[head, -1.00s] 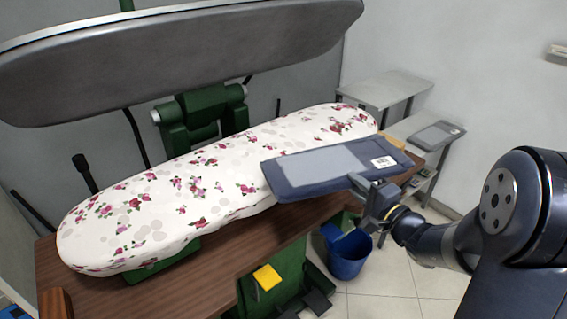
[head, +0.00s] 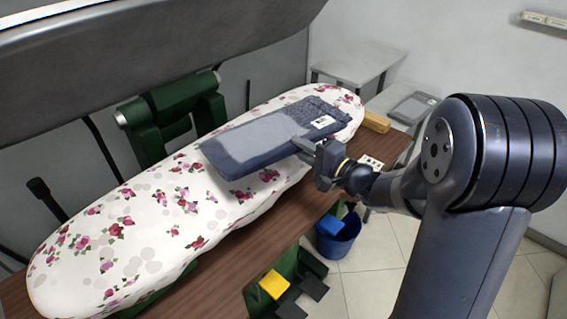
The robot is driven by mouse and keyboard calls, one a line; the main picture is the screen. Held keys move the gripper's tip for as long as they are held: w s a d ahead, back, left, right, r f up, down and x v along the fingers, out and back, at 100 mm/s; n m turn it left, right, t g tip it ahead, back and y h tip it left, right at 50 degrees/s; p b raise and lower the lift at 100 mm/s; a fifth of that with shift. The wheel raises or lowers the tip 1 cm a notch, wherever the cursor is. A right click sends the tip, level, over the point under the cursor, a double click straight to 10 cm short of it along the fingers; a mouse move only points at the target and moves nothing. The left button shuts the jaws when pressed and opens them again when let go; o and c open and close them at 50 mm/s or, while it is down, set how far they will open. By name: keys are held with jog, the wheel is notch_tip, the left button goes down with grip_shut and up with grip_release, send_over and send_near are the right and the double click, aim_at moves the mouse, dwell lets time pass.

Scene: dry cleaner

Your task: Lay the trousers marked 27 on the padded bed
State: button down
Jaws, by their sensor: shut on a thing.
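The folded dark blue trousers (head: 262,140) with a grey panel and a white tag (head: 322,122) are over the right half of the padded bed (head: 130,235), which has a white floral cover. The mark on the tag is too small to read. My gripper (head: 310,150) is shut on the near edge of the trousers. The trousers lie roughly flat, with their left end seeming slightly above the cover. I cannot tell whether they touch it elsewhere.
The raised grey press head (head: 130,60) hangs over the bed's back. A brown wooden table (head: 225,262) runs along its front, with a tan block (head: 376,122) at right. Another folded garment (head: 412,107) lies on a side shelf. A blue bucket (head: 338,240) stands on the floor.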

notch_tip(320, 180, down, 8)
jog(key=shift+f+p, duration=0.2)
jog(key=shift+p, duration=0.2)
jog(key=shift+f+b, duration=0.2)
jog(key=shift+b, duration=0.1)
jog(key=c, duration=1.3)
grip_release()
jog(key=shift+r, duration=0.1)
